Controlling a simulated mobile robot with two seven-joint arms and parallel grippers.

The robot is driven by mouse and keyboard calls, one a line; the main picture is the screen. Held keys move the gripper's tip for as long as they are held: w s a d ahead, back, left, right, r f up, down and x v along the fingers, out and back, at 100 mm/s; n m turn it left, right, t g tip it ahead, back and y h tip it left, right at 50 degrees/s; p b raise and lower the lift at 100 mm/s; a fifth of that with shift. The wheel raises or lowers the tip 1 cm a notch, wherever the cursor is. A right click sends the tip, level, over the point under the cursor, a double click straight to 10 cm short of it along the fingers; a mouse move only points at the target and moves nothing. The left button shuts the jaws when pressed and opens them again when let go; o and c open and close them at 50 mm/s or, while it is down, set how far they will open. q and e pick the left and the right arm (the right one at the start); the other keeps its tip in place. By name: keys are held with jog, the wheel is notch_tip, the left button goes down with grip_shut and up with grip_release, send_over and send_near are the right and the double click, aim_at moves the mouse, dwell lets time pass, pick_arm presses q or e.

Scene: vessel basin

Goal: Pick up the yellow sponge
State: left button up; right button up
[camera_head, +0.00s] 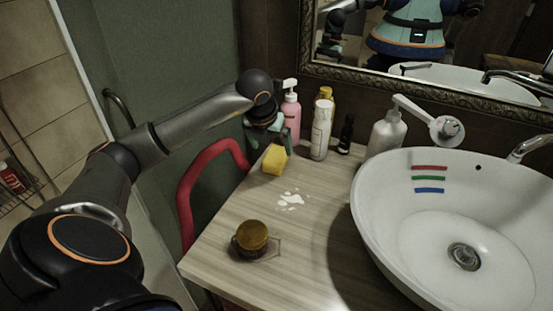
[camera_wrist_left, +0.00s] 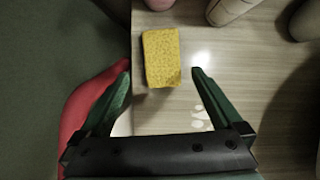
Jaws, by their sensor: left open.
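The yellow sponge (camera_head: 275,159) lies on the wooden counter (camera_head: 318,245) near its left edge, in front of the pink bottle. In the left wrist view the sponge (camera_wrist_left: 161,58) sits beyond and between the two green fingertips. My left gripper (camera_head: 265,135) is just behind and above the sponge in the head view, partly hidden by my arm. My right gripper is not in view.
A pink pump bottle (camera_head: 291,112), a white bottle (camera_head: 321,130) and other bottles stand behind the sponge. A red curved rail (camera_head: 186,190) runs left of the counter. A brown jar (camera_head: 252,236) stands in front. The white basin (camera_head: 385,225) is at right.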

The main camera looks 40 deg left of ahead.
aim_at(276, 155)
pick_arm(q)
jog(key=x, duration=0.5)
jog(key=shift+w+d, duration=0.1)
jog(key=shift+w, duration=0.1)
jog(key=shift+w+f, duration=0.15)
jog(key=shift+f, duration=0.15)
jog(key=c, duration=1.3)
jog(key=shift+r, duration=0.1)
